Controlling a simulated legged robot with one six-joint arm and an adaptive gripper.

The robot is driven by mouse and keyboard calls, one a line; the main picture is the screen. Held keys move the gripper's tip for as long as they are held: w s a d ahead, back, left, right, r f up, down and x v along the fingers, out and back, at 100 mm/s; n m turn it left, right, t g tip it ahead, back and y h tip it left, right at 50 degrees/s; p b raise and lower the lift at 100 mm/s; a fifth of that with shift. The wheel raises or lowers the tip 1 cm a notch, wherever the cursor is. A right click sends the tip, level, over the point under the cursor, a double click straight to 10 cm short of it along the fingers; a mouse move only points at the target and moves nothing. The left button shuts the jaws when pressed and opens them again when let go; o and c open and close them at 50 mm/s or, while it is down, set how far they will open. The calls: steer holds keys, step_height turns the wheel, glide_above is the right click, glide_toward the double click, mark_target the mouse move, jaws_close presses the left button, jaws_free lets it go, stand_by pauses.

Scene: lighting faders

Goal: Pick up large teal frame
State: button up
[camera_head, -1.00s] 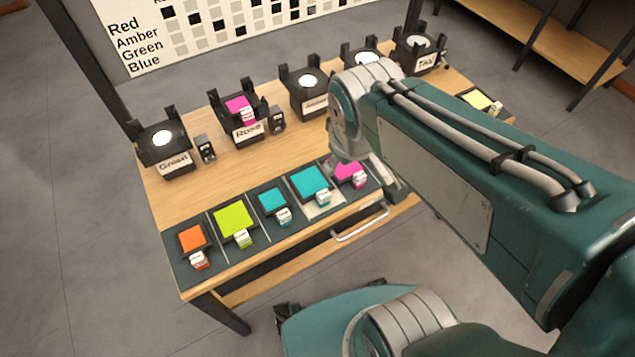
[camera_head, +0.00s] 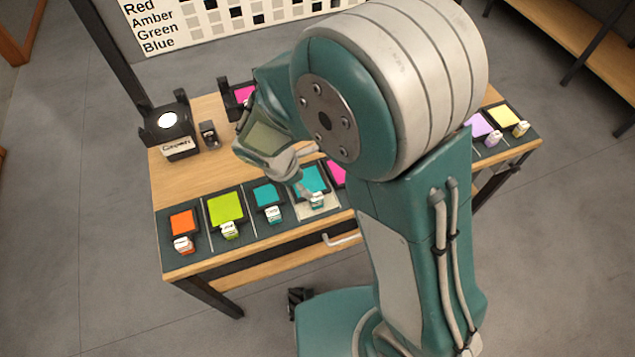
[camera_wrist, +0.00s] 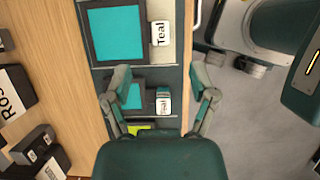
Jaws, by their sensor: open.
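The large teal frame (camera_head: 310,178) is a black-edged square with a teal sheet and a tab, lying in a pale slot of the tray. It also shows at the top of the wrist view (camera_wrist: 117,32), with its white tab reading "Teal". My gripper (camera_wrist: 162,75) is open and empty, its fingers apart above the tray. In the wrist view the large frame lies ahead of the fingertips. A smaller teal frame (camera_wrist: 128,97) shows between and below the fingers; it also shows in the head view (camera_head: 265,194). My wrist partly covers the large frame's surroundings in the head view.
The tray also holds orange (camera_head: 183,221), lime (camera_head: 226,207), pink (camera_head: 337,172), purple (camera_head: 478,125) and yellow (camera_head: 503,116) frames. A black lamp holder (camera_head: 172,130) stands behind on the wooden table. A drawer handle (camera_head: 342,240) sticks out at the front. My arm hides the table's middle.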

mark_target(315, 197)
steer(key=f, duration=0.4)
steer(key=shift+w+d+f, duration=0.1)
steer(key=shift+w+f, duration=0.1)
steer(key=shift+f, duration=0.15)
steer(key=x, duration=0.2)
steer(key=d+x, duration=0.1)
steer(key=x, duration=0.2)
steer(key=shift+d, duration=0.2)
steer(key=shift+a+f, duration=0.2)
steer(key=shift+f, duration=0.05)
steer(key=shift+a, duration=0.15)
steer(key=shift+c, duration=0.9)
jaws_close()
steer(key=shift+d, duration=0.25)
